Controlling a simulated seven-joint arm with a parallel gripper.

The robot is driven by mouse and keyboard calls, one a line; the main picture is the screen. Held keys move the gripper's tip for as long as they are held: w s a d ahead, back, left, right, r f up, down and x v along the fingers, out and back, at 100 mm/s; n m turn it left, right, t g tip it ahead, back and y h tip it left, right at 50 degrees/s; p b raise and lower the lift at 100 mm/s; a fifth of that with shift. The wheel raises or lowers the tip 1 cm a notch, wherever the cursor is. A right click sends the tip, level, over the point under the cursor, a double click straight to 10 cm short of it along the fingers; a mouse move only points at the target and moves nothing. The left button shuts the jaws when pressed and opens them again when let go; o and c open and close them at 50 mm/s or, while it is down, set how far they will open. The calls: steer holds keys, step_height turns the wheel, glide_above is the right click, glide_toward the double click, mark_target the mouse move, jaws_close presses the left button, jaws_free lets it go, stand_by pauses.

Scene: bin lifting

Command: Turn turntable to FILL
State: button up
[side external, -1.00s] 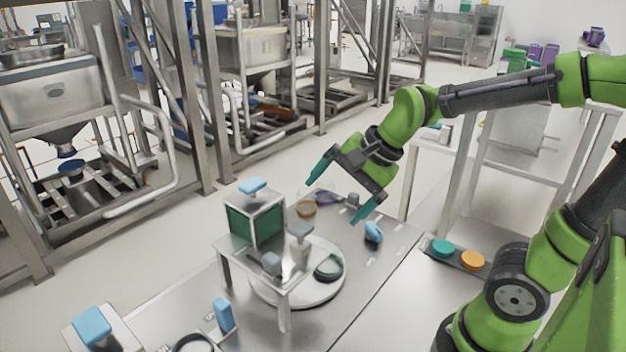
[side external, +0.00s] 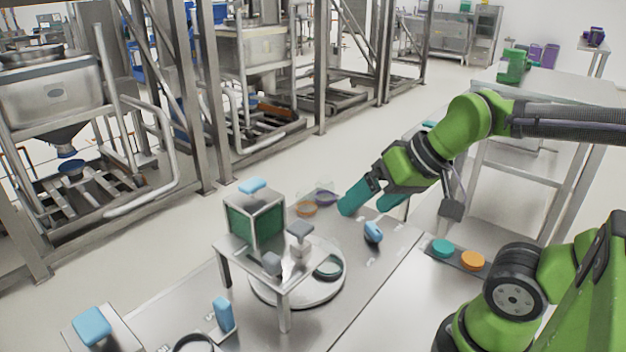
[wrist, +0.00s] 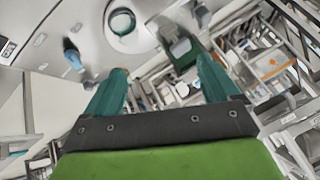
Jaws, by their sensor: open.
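The turntable (side external: 262,293) is a round pale disc on the steel table, partly under a small raised stand. A dark-rimmed round dish (side external: 328,267) sits on its right part. A blue-topped handle (side external: 373,231) stands on the table right of the disc. My gripper (side external: 372,203) is open and empty, above the table's far right end, behind the blue handle and apart from it. In the wrist view the turntable (wrist: 150,40), the dish (wrist: 122,21) and the blue handle (wrist: 72,58) show beyond my open fingers (wrist: 158,82). No FILL label is readable.
The raised stand (side external: 283,312) carries a green-sided box (side external: 255,222) with a blue top and grey knobs. Teal (side external: 443,248) and orange (side external: 472,260) buttons are at the right. Another blue handle (side external: 222,313) stands at the front left. The table's right middle is clear.

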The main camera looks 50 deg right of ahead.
steer(key=w+d+f+m+g+h, duration=0.1)
steer(key=w+d+f+m+g, duration=0.2)
steer(key=d, duration=0.5)
steer(key=m+g+y, duration=0.2)
steer(key=m, duration=1.1)
glide_above(375, 227)
steer(key=s+d, duration=0.4)
steer(key=d, duration=0.1)
step_height(375, 227, down, 4)
steer(key=m+y, duration=0.1)
steer(key=m, duration=0.3)
steer(key=x, duration=1)
steer(key=d+x, duration=0.1)
steer(key=x, duration=0.5)
steer(key=shift+w+a+f, duration=0.1)
steer(key=shift+w+f, duration=0.05)
steer(key=shift+w, duration=0.25)
steer(key=c, duration=1.1)
steer(key=shift+o, duration=0.2)
